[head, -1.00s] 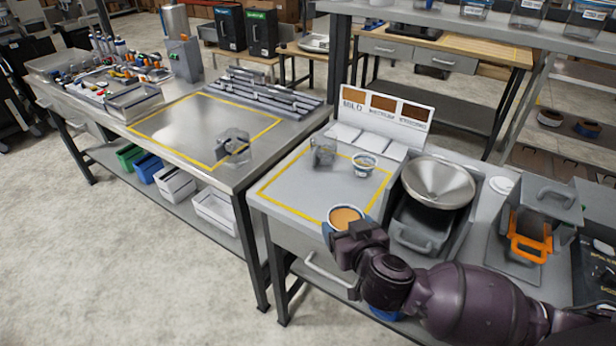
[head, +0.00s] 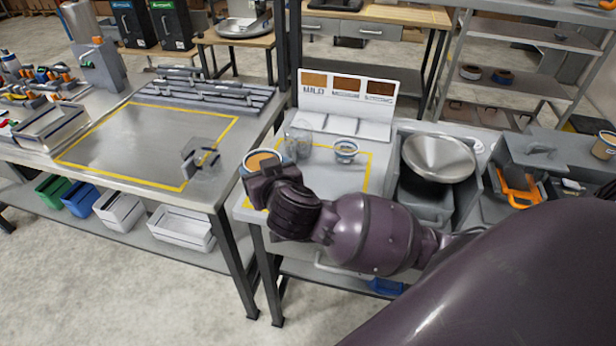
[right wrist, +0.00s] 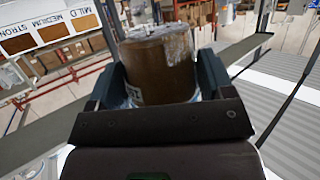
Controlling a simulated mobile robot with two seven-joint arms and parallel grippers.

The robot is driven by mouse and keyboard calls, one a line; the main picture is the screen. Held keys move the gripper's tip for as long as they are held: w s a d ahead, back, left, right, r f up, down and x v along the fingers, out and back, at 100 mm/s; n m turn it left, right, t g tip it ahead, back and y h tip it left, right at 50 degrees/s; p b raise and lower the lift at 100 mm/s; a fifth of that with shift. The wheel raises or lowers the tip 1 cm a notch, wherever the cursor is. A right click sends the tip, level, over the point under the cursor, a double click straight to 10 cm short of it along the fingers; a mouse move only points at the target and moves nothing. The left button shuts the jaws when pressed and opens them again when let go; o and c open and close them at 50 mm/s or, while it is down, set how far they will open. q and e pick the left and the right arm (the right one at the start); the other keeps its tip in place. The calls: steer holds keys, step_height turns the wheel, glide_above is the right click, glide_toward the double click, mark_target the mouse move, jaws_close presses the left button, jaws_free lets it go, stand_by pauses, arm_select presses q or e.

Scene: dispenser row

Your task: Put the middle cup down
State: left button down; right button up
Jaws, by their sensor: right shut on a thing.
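My right gripper (head: 262,174) is shut on a cup of light-brown drink (head: 263,159). The cup is upright over the left edge of the right-hand bench, by the yellow outline (head: 368,165); I cannot tell whether it touches the surface. In the right wrist view the brown cup (right wrist: 160,68) sits between the jaws (right wrist: 162,85). A third cup (head: 605,146) shows at the far right edge. My left gripper is not in view.

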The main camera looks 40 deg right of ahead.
steer(key=w+r+m+h, duration=0.1)
steer(key=r, duration=0.1)
steer(key=w+d+r+m+g+h, duration=0.1)
steer(key=w+d+r+m+h, duration=0.1)
steer(key=r, duration=0.1)
steer(key=shift+d+r+h, duration=0.2)
steer(key=shift+r+h, duration=0.1)
steer(key=shift+h, duration=0.1)
steer(key=s+d+r+m+g+h+b, duration=0.1)
steer(key=s+d+m+g+h, duration=0.1)
steer(key=d+m+g+h, duration=0.4)
steer(key=shift+t, duration=0.3)
steer(key=f+b, duration=0.1)
steer(key=f, duration=0.3)
steer(key=d+f+b, duration=0.1)
steer(key=f, duration=0.4)
steer(key=f+b, duration=0.1)
steer(key=f, duration=0.4)
steer(key=shift+d, duration=0.2)
steer(key=shift+w+f+b, duration=0.1)
steer(key=shift+f+b, duration=0.55)
steer(key=shift+f, duration=2.1)
steer(key=shift+r, duration=0.1)
steer(key=o, duration=1)
steer(key=shift+f, duration=0.2)
